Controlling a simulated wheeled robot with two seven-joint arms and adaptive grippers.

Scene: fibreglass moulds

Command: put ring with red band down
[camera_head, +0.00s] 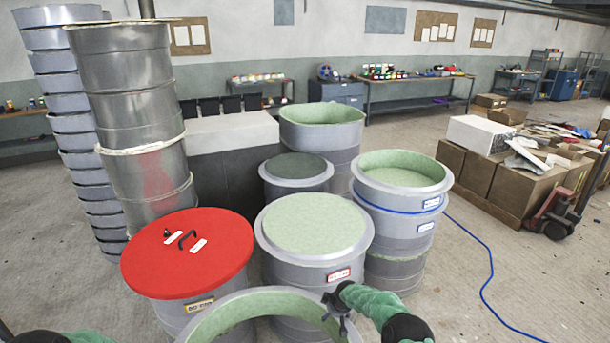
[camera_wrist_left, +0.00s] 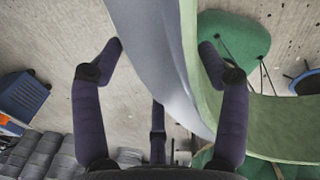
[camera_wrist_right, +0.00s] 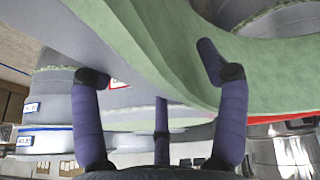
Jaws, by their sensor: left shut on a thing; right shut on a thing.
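A large open ring, grey outside and pale green inside, is at the bottom of the head view (camera_head: 208,322). No red band shows on its visible part. My right gripper (camera_head: 338,304) is shut on its right rim; in the right wrist view (camera_wrist_right: 155,66) the fingers straddle the ring wall (camera_wrist_right: 140,35). My left gripper (camera_wrist_left: 162,48) is shut on the ring wall (camera_wrist_left: 150,40) in the left wrist view; in the head view only part of the left arm shows. The ring is in front of a grey mould with a red-edged label (camera_head: 338,275); its underside is hidden.
A red-lidded drum (camera_head: 190,255) stands close at left, a filled green-topped mould (camera_head: 313,222) just beyond the ring. A blue-banded mould (camera_head: 400,205) stands right of it, tall ring stacks (camera_head: 135,90) at left. Floor at right is open, with a blue hose (camera_head: 490,265).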

